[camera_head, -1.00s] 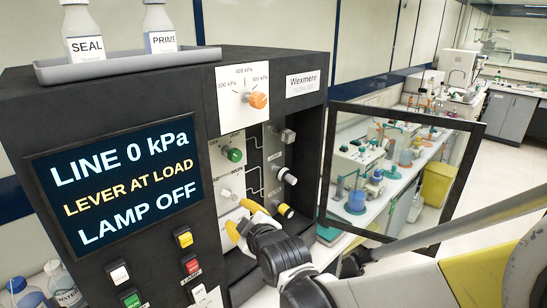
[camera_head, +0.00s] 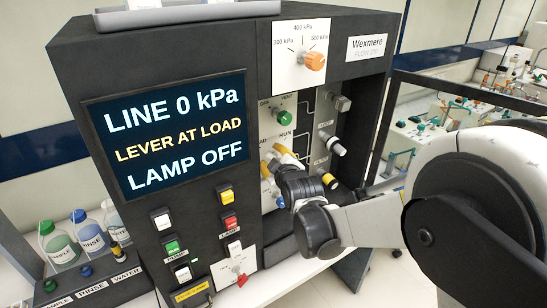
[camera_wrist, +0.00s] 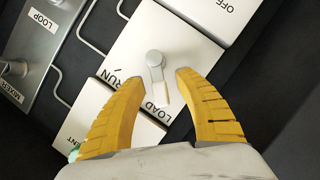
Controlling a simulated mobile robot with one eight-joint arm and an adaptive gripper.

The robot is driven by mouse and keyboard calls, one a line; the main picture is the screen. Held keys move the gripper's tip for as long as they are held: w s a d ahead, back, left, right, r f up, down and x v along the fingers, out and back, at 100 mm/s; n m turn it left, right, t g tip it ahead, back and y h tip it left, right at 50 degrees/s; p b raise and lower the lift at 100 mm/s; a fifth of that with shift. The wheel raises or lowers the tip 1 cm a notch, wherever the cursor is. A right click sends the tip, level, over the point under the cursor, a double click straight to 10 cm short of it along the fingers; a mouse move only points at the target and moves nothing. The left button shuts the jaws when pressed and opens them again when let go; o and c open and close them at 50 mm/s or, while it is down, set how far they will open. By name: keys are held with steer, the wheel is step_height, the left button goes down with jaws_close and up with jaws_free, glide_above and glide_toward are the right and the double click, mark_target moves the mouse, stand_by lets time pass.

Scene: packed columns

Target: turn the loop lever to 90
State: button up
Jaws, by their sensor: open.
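The loop lever (camera_wrist: 157,80) is a small grey lever with a round hub and a pale tip, on a white plate marked RUN and LOAD. In the wrist view it points down toward LOAD. My gripper (camera_wrist: 146,73) is open, its two yellow fingers on either side of the lever, with gaps visible on both sides. In the head view my gripper (camera_head: 280,160) is in front of the lower panel and hides the lever. The screen (camera_head: 172,135) reads LINE 0 kPa, LEVER AT LOAD, LAMP OFF.
An orange dial (camera_head: 314,61) and a green knob (camera_head: 284,117) sit above my gripper. Several push buttons and a red knob (camera_head: 241,280) are lower on the front. Bottles (camera_head: 90,236) stand at the left. A dark-framed panel (camera_head: 415,120) is at the right.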

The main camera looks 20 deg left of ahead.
jaws_close()
